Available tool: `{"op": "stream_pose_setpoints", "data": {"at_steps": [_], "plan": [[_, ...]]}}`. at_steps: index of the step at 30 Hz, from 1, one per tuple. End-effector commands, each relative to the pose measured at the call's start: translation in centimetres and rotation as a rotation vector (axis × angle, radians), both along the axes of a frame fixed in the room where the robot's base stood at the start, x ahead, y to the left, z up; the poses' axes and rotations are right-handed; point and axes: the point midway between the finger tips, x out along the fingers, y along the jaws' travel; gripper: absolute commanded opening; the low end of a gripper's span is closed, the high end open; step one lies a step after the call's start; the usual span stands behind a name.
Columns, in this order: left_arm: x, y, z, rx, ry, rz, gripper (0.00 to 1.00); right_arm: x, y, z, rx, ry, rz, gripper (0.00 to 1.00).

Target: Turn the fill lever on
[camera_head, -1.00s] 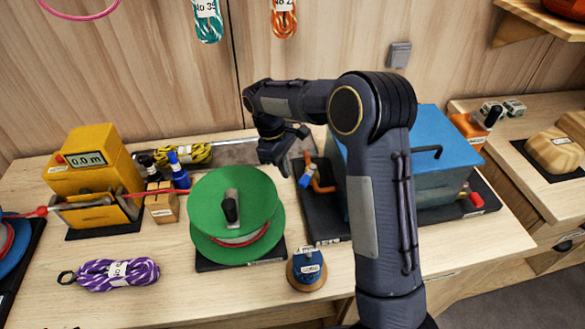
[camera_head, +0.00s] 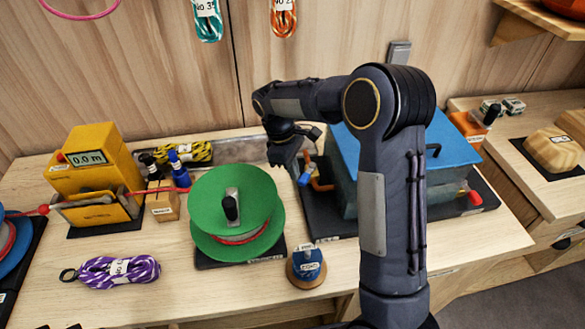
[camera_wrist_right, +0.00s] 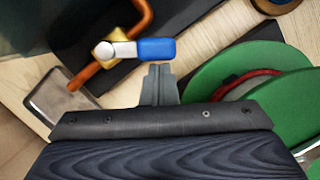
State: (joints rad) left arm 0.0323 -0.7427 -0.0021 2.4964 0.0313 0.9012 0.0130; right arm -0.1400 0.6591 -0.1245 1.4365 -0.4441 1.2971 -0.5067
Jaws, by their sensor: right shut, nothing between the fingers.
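The fill lever (camera_head: 305,178) is a small blue handle on a copper pipe (camera_head: 321,186) beside the tank with the blue lid (camera_head: 400,135). In the right wrist view the blue lever (camera_wrist_right: 157,49) sticks out to the right from a brass valve body (camera_wrist_right: 116,51). My right gripper (camera_head: 296,177) points down just left of the lever in the head view. In the right wrist view its fingers (camera_wrist_right: 160,68) are shut and empty, with tips close to the lever's edge; I cannot tell whether they touch. My left gripper is not in view.
A green rope spool (camera_head: 260,195) stands left of the gripper. A blue spool (camera_head: 306,266) sits in front of the lever. My right arm covers part of the tank. A yellow meter (camera_head: 88,160) and purple rope (camera_head: 118,271) lie further left. Bare tabletop shows at the front.

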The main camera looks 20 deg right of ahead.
Motion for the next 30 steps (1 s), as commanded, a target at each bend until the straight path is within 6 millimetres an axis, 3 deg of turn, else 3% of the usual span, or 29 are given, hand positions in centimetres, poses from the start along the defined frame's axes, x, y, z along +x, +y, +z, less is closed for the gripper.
{"op": "stream_pose_setpoints", "data": {"at_steps": [14, 30], "plan": [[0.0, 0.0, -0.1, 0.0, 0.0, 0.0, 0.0, -0.7, -0.2, 0.0, 0.0, 0.0, 0.111, 0.0], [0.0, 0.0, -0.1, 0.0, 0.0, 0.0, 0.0, -2.8, -1.4, 0.0, 0.0, 0.0, 0.471, 0.0]]}}
